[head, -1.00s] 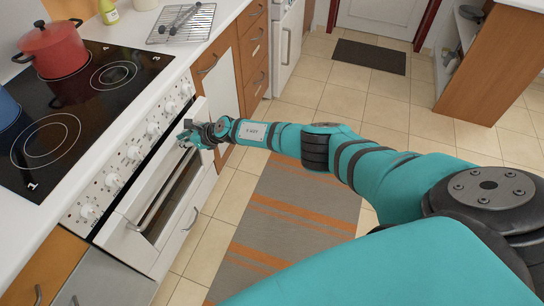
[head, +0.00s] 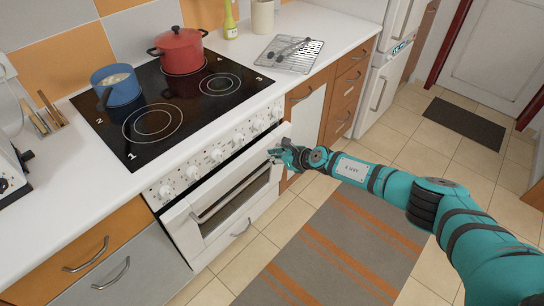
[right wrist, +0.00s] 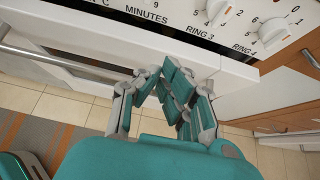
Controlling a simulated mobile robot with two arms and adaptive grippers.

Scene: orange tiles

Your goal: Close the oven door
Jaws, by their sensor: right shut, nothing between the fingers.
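The white oven door (head: 236,205), with a dark window and a long metal handle (head: 225,196), is nearly upright under the knob panel (head: 217,155). A thin dark gap runs between its top edge and the panel. The door (right wrist: 90,42) and gap also show in the right wrist view. My right gripper (head: 276,155) is shut and empty at the door's upper right corner, beside the handle's right end. In the right wrist view its fingertips (right wrist: 157,72) are against or very near the door front; exact contact cannot be told. My left gripper is not in view.
A red pot (head: 183,52) and a blue pot (head: 116,86) stand on the black cooktop (head: 165,105). A wire rack (head: 290,53) lies on the counter. Drawers (head: 345,90) flank the oven. A striped rug (head: 335,250) covers the floor in front.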

